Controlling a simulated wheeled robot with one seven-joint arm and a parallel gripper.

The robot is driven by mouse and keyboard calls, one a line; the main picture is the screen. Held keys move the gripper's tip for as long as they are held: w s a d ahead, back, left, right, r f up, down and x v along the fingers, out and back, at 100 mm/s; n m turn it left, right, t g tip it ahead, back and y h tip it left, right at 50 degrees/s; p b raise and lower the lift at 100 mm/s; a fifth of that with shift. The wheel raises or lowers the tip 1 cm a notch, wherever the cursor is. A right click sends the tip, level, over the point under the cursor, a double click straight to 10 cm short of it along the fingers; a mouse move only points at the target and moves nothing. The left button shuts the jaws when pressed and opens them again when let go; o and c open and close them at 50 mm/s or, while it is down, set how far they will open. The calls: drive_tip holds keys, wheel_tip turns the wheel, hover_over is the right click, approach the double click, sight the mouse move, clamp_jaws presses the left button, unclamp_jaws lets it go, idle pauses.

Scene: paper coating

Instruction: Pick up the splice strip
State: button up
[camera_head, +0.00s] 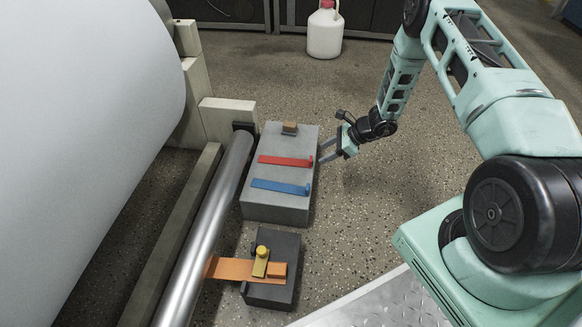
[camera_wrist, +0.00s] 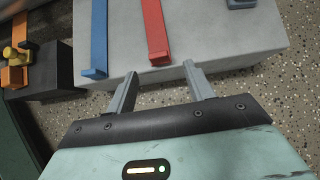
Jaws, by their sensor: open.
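A red strip (camera_head: 283,161) and a blue strip (camera_head: 279,187) lie roughly parallel on top of a grey block (camera_head: 272,211). Each has a raised tab at its right end. I cannot tell which one is called the splice strip. My gripper (camera_head: 325,150) is open and empty at the block's right side, close to the red strip's tab. In the wrist view, my gripper (camera_wrist: 160,72) has its fingers apart, pointing at the block edge; the red strip (camera_wrist: 154,28) ends just beyond the gap between them. The blue strip (camera_wrist: 99,36) lies left of the fingers.
An orange strip (camera_head: 232,268) runs from the metal roller (camera_head: 205,230) to a dark block (camera_head: 272,292) with a yellow clamp (camera_head: 261,264). A large white roll (camera_head: 80,130) fills the left. Floor right of the grey block is clear.

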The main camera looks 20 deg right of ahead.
drive_tip(key=shift+b+x, duration=2.2)
drive_tip(key=shift+x, duration=1.1)
drive_tip(key=shift+a+r, duration=0.15)
drive_tip(key=c, duration=0.9)
